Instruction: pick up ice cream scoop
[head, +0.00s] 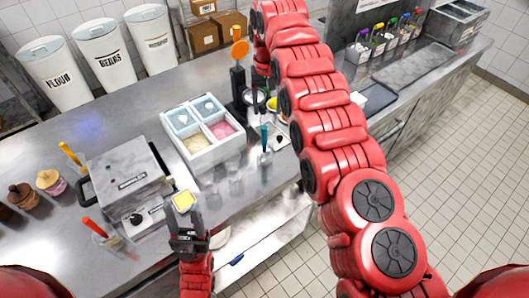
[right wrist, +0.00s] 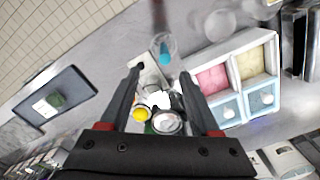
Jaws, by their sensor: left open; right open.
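A teal-handled utensil (head: 264,137) stands in a clear glass just right of the ice cream box; its working end is unclear, so I cannot tell for sure that it is the scoop. Its teal handle also shows in the right wrist view (right wrist: 165,54), just beyond the fingertips. My right gripper (right wrist: 160,72) is open over the counter, with nothing clearly held; in the head view my own arm partly hides it. My left gripper (head: 186,212) is open at the counter's front, with a yellow square (head: 184,201) at its fingertips; I cannot tell whether they touch.
The white four-part ice cream box (head: 214,157) stands left of the teal handle. A yellow item (right wrist: 139,114) and a round container (right wrist: 166,123) lie below my right gripper. A grey machine (head: 128,180) is at left; a dark tray (head: 376,98) is at right.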

